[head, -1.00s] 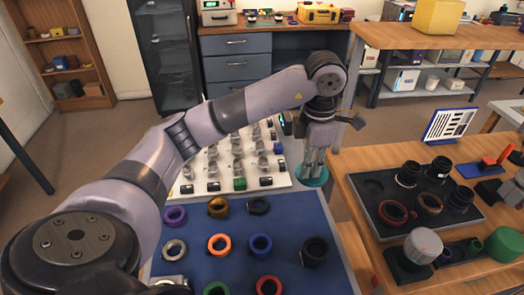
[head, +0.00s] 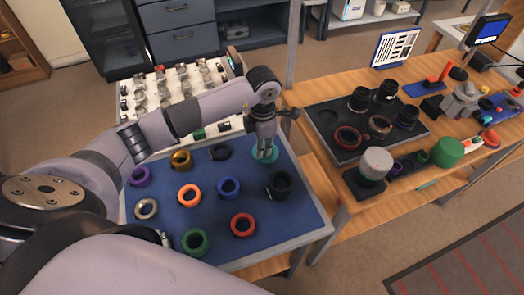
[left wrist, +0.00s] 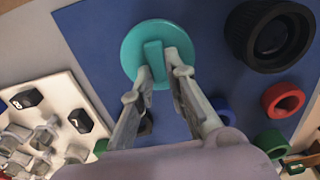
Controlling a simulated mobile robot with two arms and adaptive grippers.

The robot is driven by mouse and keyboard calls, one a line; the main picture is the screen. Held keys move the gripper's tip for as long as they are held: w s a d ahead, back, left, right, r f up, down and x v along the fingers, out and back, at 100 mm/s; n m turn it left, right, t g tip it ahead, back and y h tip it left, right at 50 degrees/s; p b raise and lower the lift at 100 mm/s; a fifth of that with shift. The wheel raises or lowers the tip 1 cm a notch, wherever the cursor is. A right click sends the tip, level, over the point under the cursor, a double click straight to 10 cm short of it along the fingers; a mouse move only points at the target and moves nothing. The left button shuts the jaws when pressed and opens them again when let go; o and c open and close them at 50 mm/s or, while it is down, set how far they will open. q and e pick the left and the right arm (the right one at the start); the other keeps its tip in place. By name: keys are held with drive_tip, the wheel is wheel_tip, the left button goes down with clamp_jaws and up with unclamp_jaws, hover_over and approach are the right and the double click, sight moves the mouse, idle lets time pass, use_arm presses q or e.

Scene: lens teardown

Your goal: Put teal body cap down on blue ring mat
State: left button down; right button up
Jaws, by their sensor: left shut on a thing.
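The teal body cap (head: 272,158) is a round disc with a raised bar across it. My left gripper (head: 264,151) points down and is shut on that bar. In the left wrist view the cap (left wrist: 133,55) shows face-on between the fingertips (left wrist: 160,62). The cap is over the far right corner area of the blue ring mat (head: 215,205), inside its edge; I cannot tell whether it touches the mat. The fingers hide part of the cap. My right gripper is not in view.
A white board with numbered blocks (head: 142,118) lies beyond the mat. A wooden table with a dark tray (head: 335,118) stands to the right.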

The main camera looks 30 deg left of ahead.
use_arm(q)
wheel_tip(320, 180, down, 3)
drive_tip(key=shift+r, duration=0.15)
drive_tip(key=shift+f, duration=0.2)
drive_tip(key=shift+f, duration=0.1)
drive_tip(key=c, duration=1.6)
unclamp_jaws()
